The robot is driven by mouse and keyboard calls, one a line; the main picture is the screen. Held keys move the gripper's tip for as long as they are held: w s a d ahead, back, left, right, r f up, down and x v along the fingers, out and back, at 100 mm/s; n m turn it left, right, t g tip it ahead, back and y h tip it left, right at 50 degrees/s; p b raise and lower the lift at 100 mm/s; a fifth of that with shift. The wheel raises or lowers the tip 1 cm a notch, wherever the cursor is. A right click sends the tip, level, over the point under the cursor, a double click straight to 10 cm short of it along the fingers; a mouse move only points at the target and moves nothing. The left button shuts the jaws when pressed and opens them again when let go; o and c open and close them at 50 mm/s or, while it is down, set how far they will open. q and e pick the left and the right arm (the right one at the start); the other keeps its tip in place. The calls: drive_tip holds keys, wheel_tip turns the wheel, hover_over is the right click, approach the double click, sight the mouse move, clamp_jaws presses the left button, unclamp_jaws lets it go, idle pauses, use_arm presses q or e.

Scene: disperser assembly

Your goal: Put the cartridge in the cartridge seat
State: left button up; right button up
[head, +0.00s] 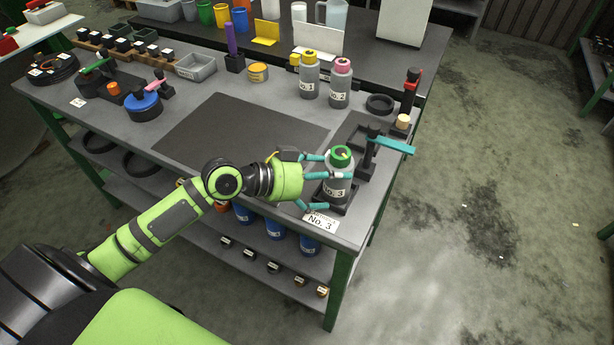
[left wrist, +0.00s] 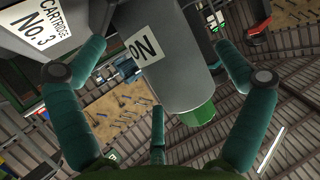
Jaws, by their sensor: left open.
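The cartridge (head: 338,190) is a grey bottle with a green cap and a "No. 3" label. It stands upright over the black cartridge seat (head: 348,207) at the table's front right corner. I cannot tell whether its foot is fully down in the seat. My left gripper (head: 326,180) is open, with its teal fingers spread around the cartridge. In the left wrist view the grey cartridge (left wrist: 172,75) lies between the spread fingers, with visible gaps beside it. My right gripper is not in view.
A black post with a teal lever (head: 393,146) stands just behind and right of the cartridge. A "No. 3" sign (head: 320,222) is at the front edge. Yellow-capped (head: 309,80) and pink-capped (head: 340,85) bottles stand farther back. The dark mat (head: 240,130) is clear.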

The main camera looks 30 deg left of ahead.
use_arm(q)
drive_tip(key=b+v, duration=0.2)
drive_tip(key=v, duration=0.9)
drive_tip(key=shift+s+a, duration=0.15)
drive_tip(key=shift+s, duration=0.05)
drive_tip(key=shift+r, duration=0.15)
idle(0.8)
